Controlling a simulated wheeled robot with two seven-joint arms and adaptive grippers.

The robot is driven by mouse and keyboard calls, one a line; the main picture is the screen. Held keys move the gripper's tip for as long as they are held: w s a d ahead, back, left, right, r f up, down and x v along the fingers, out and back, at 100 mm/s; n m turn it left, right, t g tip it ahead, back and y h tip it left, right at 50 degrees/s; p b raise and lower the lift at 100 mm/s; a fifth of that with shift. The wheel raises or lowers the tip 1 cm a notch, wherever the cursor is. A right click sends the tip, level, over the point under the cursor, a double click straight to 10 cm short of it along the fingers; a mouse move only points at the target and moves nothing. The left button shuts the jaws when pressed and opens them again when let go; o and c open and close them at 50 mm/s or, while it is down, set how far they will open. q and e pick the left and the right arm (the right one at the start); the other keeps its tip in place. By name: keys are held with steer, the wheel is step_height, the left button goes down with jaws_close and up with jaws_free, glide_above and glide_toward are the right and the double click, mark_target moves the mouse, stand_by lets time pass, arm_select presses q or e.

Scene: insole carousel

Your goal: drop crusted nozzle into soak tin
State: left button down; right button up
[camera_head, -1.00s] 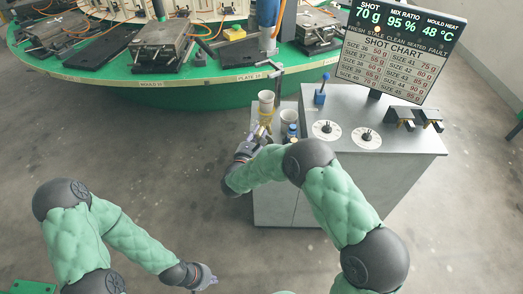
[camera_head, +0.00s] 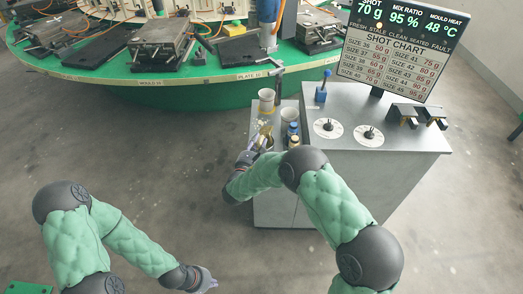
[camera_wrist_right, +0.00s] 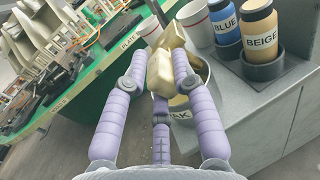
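The brass-yellow crusted nozzle (camera_wrist_right: 161,72) is between the purple fingers of my right gripper (camera_wrist_right: 158,70), which look closed on it. In the right wrist view they are above the soak tin (camera_wrist_right: 203,82), a round metal tin whose label shows only "AK". The nozzle overlaps the tin's opening; its height above the tin is unclear. In the head view my right gripper (camera_head: 252,155) is at the left edge of the grey cabinet, with the yellowish nozzle (camera_head: 264,133) just above it. My left gripper (camera_head: 204,281) is low, over the floor, away from the cabinet; its fingers are too small to read.
The grey cabinet (camera_head: 390,150) carries two dials and a screen (camera_head: 395,55). The green carousel (camera_head: 190,92) lies behind.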

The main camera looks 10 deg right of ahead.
steer(key=o, duration=0.4)
steer(key=v, duration=1.2)
